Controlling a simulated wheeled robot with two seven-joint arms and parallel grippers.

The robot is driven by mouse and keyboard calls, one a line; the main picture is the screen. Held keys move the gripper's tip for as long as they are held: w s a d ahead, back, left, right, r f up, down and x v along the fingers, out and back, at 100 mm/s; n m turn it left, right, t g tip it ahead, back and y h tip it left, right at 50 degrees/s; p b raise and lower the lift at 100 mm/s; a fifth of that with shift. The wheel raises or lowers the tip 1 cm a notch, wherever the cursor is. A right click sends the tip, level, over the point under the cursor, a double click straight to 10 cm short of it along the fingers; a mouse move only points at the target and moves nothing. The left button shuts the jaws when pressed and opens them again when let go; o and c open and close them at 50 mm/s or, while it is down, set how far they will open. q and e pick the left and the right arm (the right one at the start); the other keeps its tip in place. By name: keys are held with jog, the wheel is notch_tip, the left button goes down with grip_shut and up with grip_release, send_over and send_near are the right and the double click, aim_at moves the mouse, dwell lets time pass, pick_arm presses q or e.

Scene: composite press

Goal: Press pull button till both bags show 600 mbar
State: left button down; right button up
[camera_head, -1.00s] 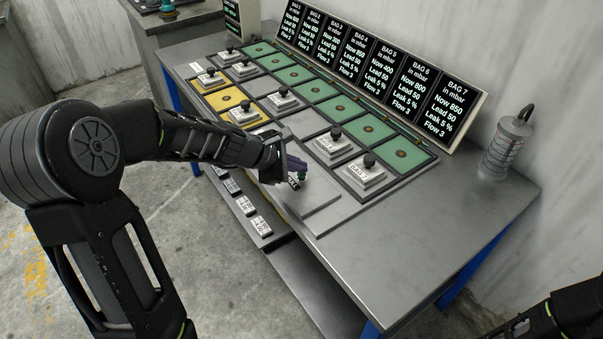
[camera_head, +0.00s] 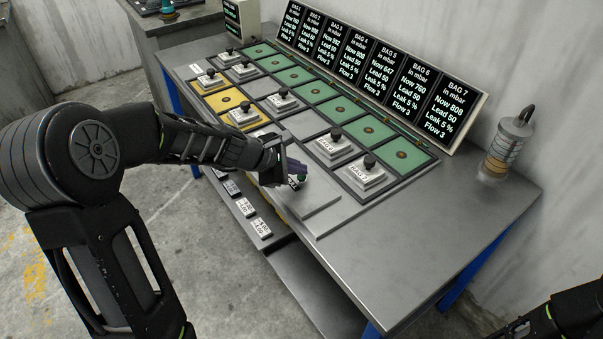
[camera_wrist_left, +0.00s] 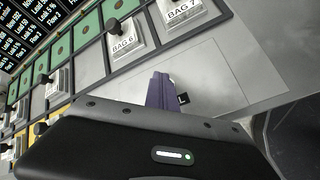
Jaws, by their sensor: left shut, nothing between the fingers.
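A green button (camera_head: 302,178) with a dark label (camera_head: 292,182) sits on the grey panel at the front of the bench. My left gripper (camera_head: 297,168) is shut and empty, with its purple fingertips at the button, seemingly touching it. In the left wrist view the fingers (camera_wrist_left: 160,90) hide most of the label (camera_wrist_left: 183,98), and the button is hidden. The display row (camera_head: 385,75) stands behind. BAG 7 reads about 808 and BAG 6 about 760; the farther numbers are too small to be sure. My right arm shows only in the bottom right corner, its gripper out of view.
White blocks marked BAG 6 (camera_head: 335,147) and BAG 7 (camera_head: 365,172), each with a black knob, stand just behind the button. Green pads (camera_head: 405,156) and a yellow pad (camera_head: 222,100) lie farther along. A hooked cylinder (camera_head: 508,145) stands at the right. The front right bench top is clear.

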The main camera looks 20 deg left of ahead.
pick_arm(q)
jog(key=shift+r+p, duration=0.75)
jog(key=shift+r, duration=0.15)
jog(key=shift+r, duration=0.1)
notch_tip(320, 180, up, 5)
jog(key=p, duration=0.4)
jog(key=shift+p, duration=0.35)
jog(key=shift+a, duration=0.1)
dwell(4.5)
notch_tip(320, 180, up, 4)
jog(key=m+b, duration=0.3)
jog(key=m, duration=1.4)
send_over(298, 177)
jog(key=shift+s+f+y, duration=0.15)
jog(key=shift+f+y, duration=0.05)
jog(key=shift+y, duration=0.2)
